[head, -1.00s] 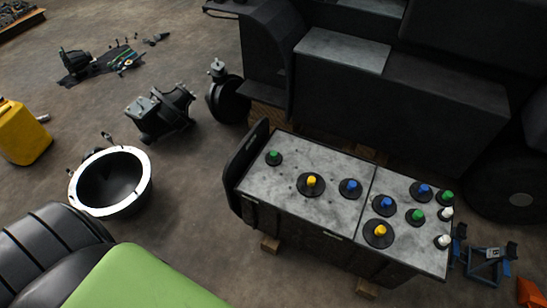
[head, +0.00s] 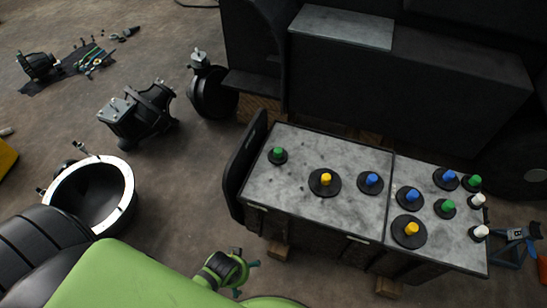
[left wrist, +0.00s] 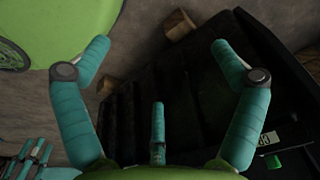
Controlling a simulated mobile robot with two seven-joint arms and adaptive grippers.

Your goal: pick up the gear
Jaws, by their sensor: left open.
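Several black disc-shaped gears with coloured pegs sit on the grey top of the long black box (head: 345,205). A large one with a yellow peg is near the middle (head: 325,182), and another is further right (head: 409,232). My left gripper (head: 247,278) is open and empty, in front of the box's near left side, apart from the gears. Its spread teal fingers (left wrist: 160,45) show in the left wrist view before the box's dark side.
The box's raised black end panel (head: 243,167) stands on its left. A large black vehicle body (head: 410,85) rises behind. A white-rimmed black housing (head: 125,198) and a dark mechanical part (head: 138,114) lie on the left floor. Blue stands (head: 515,245) are at right.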

